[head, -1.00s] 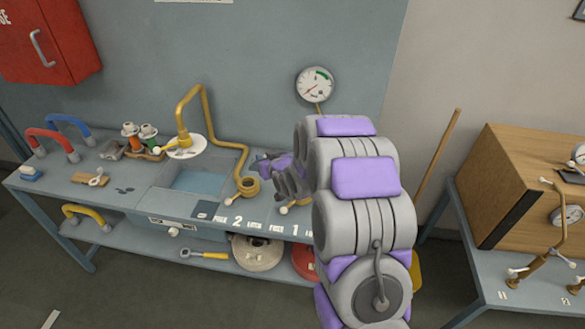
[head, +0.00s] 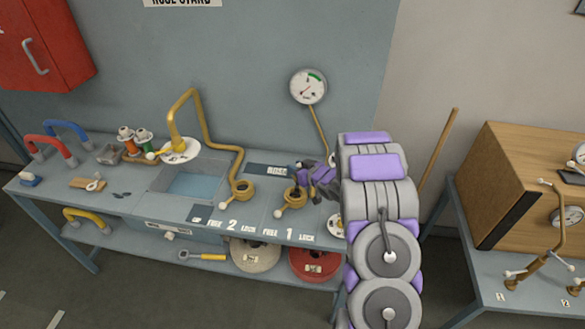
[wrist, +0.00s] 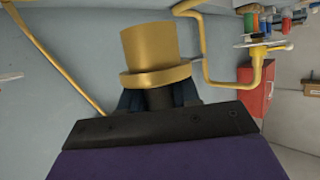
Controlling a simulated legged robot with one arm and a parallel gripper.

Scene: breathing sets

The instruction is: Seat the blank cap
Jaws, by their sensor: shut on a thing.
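A brass cylinder with a wide flange, which looks like the blank cap (wrist: 150,50), fills the middle of the wrist view. My gripper (wrist: 158,98) is shut on its dark stem, at the flange side. In the head view my gripper (head: 304,174) is at the bench's right part, just behind and right of the brass fitting marked 1 (head: 296,196). That fitting has a white-knobbed lever. The cap is not clear in the head view, so I cannot tell whether it touches the fitting.
A second brass fitting (head: 243,189), marked 2, joins a bent brass pipe (head: 205,130) beside a blue basin (head: 192,186). A gauge (head: 308,87) stands behind. Coloured handles (head: 50,146) and small bottles (head: 128,137) are at the left. A wooden box (head: 520,180) is on the right table.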

